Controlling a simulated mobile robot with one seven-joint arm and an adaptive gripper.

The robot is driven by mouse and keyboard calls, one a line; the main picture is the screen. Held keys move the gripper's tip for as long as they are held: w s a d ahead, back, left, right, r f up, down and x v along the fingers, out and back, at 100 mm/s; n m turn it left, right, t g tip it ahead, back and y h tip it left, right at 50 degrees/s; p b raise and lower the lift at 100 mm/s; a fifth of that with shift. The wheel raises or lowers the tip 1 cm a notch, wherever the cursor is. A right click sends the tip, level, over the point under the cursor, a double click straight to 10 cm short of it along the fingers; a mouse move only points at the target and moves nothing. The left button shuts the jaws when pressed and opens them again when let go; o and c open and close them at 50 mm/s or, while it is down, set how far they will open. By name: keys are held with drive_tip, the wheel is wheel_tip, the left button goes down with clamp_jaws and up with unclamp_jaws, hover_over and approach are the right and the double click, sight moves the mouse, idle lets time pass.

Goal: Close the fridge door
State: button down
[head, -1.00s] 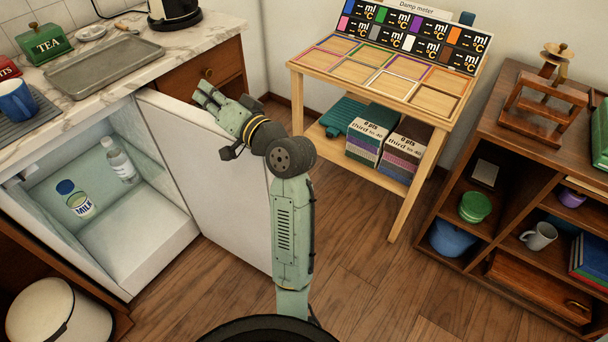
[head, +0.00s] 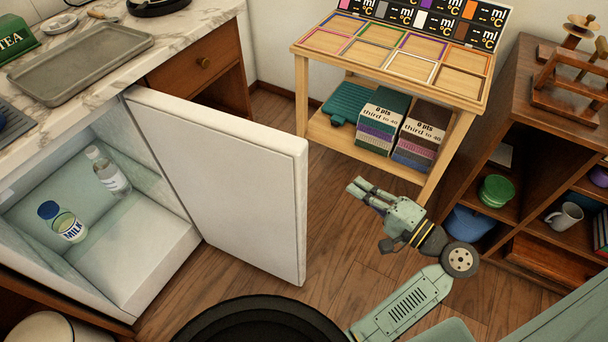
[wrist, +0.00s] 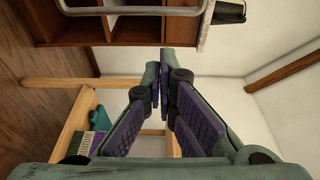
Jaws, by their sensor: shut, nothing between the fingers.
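The white fridge door (head: 235,185) stands wide open in the head view, swung out to the right of the fridge (head: 150,255). The fridge interior shows a milk bottle (head: 68,222) and a clear bottle (head: 110,172). My gripper (head: 358,188) is right of the door's free edge, apart from it, over the wood floor. Its fingers are together and empty. In the wrist view my gripper (wrist: 165,85) also shows with its fingertips together. The fridge door cannot be made out in the wrist view.
A marble counter (head: 170,40) with a metal tray (head: 80,62) is above the fridge. A wooden table (head: 390,60) with boxes on its lower shelf stands at the back. A wooden shelf unit (head: 525,90) stands at right. Bare floor (head: 335,240) lies between door and arm.

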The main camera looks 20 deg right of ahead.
drive_tip(key=w+a+p, duration=0.3)
drive_tip(key=w+a, duration=0.2)
drive_tip(key=a, duration=0.1)
drive_tip(key=shift+w+a+f, duration=0.15)
drive_tip(key=shift+w+a, duration=0.2)
drive_tip(key=shift+a, duration=0.05)
drive_tip(key=shift+s+a, duration=0.1)
drive_tip(key=shift+s, duration=0.05)
idle(0.4)
